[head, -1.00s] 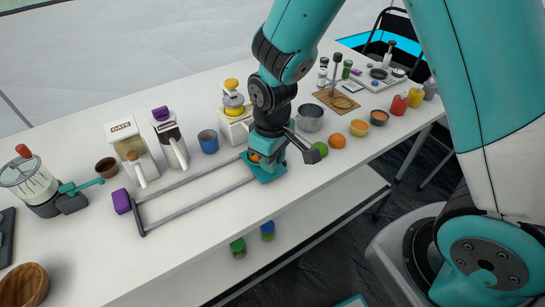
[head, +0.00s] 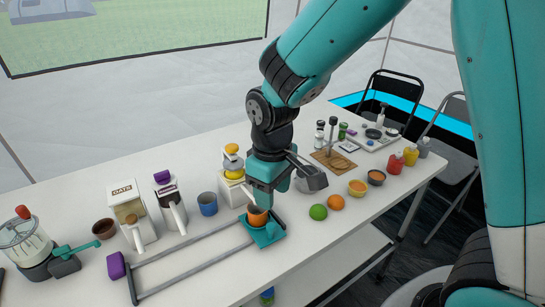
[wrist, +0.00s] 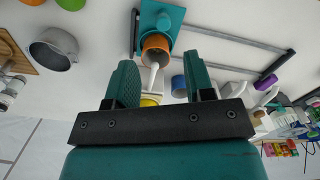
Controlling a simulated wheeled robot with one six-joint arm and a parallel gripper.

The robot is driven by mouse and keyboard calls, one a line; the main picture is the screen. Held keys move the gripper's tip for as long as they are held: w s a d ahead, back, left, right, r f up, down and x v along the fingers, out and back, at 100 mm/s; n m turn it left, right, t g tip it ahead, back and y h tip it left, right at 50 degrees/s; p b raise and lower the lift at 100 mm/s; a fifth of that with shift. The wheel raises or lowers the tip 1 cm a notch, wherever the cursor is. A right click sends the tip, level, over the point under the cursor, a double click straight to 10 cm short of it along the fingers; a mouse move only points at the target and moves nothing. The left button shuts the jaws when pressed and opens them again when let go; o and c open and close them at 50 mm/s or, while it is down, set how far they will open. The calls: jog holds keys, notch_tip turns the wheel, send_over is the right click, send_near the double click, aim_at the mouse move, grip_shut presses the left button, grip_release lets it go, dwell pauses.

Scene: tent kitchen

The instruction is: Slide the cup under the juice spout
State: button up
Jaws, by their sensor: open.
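An orange cup (head: 257,216) stands upright on a teal sliding plate (head: 268,235) at the right end of two grey rails. It also shows in the wrist view (wrist: 157,44), beyond the fingertips. The juicer (head: 232,187), white with a yellow top, stands behind the cup. In the wrist view its white spout (wrist: 153,73) points toward the cup. I cannot tell whether the cup is directly below the spout. My gripper (head: 262,197) is above and close to the cup, partly hiding it. In the wrist view my gripper (wrist: 160,72) is open, with nothing between its fingers.
A blue cup (head: 208,204) stands left of the juicer. A purple block (head: 116,266) marks the rails' left end. A metal pot (head: 311,180), a green fruit (head: 318,212) and an orange fruit (head: 336,202) are to the right. The front table edge is clear.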

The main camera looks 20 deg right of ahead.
notch_tip(320, 180, up, 8)
jog(key=shift+p, duration=0.3)
dwell(0.3)
jog(key=s+a+r+y+p, duration=0.1)
jog(key=s+r, duration=0.3)
jog(key=s, duration=0.4)
jog(key=s+a+r+y+p, duration=0.2)
jog(key=s+r+y+p, duration=0.1)
jog(key=s, duration=0.5)
jog(key=shift+s+r+n, duration=0.3)
jog(key=shift+s+r, duration=0.05)
jog(key=shift+r, duration=0.1)
